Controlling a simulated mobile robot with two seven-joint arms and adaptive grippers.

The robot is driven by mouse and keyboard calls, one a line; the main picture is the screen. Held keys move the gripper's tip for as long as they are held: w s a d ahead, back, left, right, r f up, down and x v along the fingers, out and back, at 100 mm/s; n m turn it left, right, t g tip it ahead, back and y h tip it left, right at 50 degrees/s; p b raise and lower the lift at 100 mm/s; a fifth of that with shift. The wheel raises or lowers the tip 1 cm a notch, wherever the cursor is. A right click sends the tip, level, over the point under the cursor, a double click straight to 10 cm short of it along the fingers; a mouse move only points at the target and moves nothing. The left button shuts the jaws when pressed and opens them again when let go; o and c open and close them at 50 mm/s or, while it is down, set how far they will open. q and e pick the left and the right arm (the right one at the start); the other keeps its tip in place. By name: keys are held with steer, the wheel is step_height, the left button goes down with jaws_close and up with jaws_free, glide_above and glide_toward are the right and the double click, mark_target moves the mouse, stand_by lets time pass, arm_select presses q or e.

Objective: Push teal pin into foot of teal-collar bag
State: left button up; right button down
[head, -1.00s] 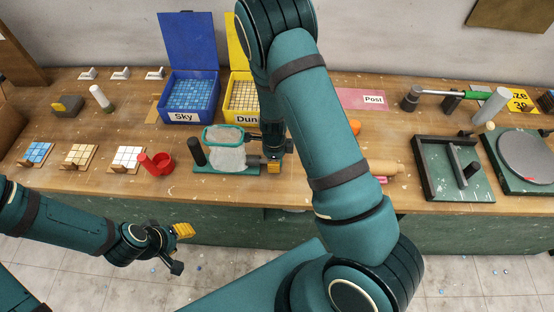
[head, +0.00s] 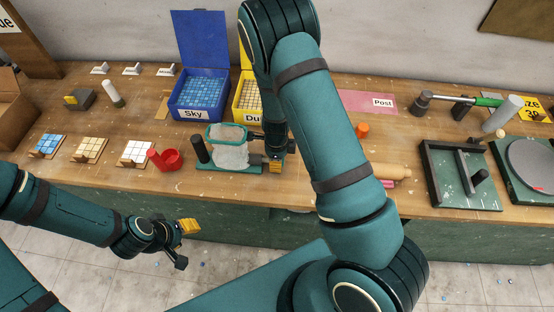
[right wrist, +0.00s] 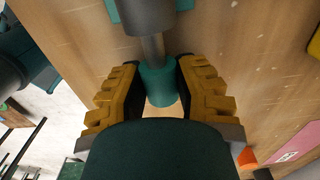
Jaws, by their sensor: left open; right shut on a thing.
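The teal-collar bag (head: 230,156) is a pale, cloudy bag under a teal rim (head: 226,134), on a teal stand (head: 207,168) with a dark upright post. My right gripper (head: 275,165) is low at the stand's right end. In the right wrist view, its yellow fingers (right wrist: 160,92) are shut on the teal pin (right wrist: 158,84). The pin's grey shank (right wrist: 152,46) points at a dark grey round part (right wrist: 147,14) and meets its edge; I cannot tell how deep it goes. The bag's foot is mostly hidden in the head view. My left gripper (head: 184,245) is open and empty, before the bench.
An orange piece (head: 362,130) lies to the right. My right arm hides the bench's middle.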

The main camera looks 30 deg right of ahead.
steer(key=shift+w+a, duration=0.25)
steer(key=shift+a, duration=0.1)
stand_by(0.4)
steer(key=c, duration=0.7)
jaws_free()
step_height(320, 180, up, 12)
steer(key=shift+r, duration=0.1)
